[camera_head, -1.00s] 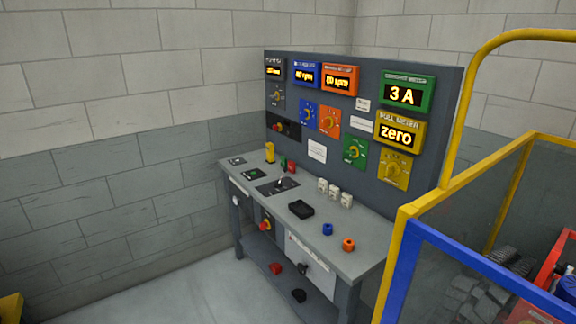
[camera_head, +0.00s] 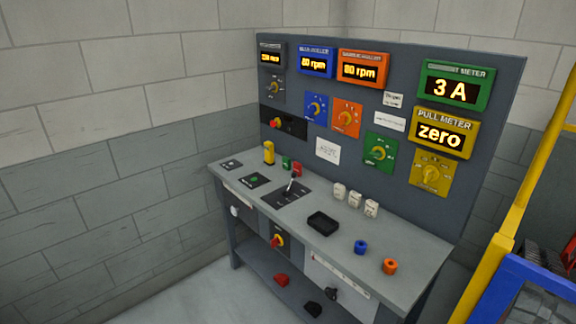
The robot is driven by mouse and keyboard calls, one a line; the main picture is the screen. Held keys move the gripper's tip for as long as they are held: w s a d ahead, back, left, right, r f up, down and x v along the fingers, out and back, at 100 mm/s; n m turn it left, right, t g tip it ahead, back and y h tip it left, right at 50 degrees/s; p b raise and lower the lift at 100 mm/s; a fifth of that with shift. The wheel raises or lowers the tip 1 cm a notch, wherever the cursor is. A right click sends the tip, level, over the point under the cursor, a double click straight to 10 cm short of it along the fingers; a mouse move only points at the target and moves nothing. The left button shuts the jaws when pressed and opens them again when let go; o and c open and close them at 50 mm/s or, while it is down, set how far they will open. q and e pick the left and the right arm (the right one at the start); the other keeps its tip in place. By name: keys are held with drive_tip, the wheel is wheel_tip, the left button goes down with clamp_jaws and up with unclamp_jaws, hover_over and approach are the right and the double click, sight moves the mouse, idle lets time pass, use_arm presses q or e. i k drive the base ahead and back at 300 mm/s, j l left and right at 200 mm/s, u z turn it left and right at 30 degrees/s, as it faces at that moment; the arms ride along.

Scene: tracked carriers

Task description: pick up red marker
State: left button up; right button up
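A small red upright piece (camera_head: 297,170), which looks like the red marker, stands on the grey bench (camera_head: 395,262) near the foot of the back panel. A green piece (camera_head: 286,162) of similar size stands just left of it. A taller yellow piece (camera_head: 268,152) stands further left. The red piece is small here, so its exact shape is unclear. Neither of my grippers is in view.
In front of the red piece is a black plate with a lever (camera_head: 291,186). Right of it are several white blocks (camera_head: 355,199), a black tray (camera_head: 323,223), a blue ring (camera_head: 361,247) and an orange ring (camera_head: 390,266). A yellow-framed structure (camera_head: 520,200) stands at right.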

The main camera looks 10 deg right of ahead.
sight(297, 167)
drive_tip(key=i+j, duration=0.75)
drive_tip(key=j, duration=0.2)
drive_tip(key=i+j+z, duration=0.1)
drive_tip(key=i+j, duration=0.65)
drive_tip(key=j, duration=0.2)
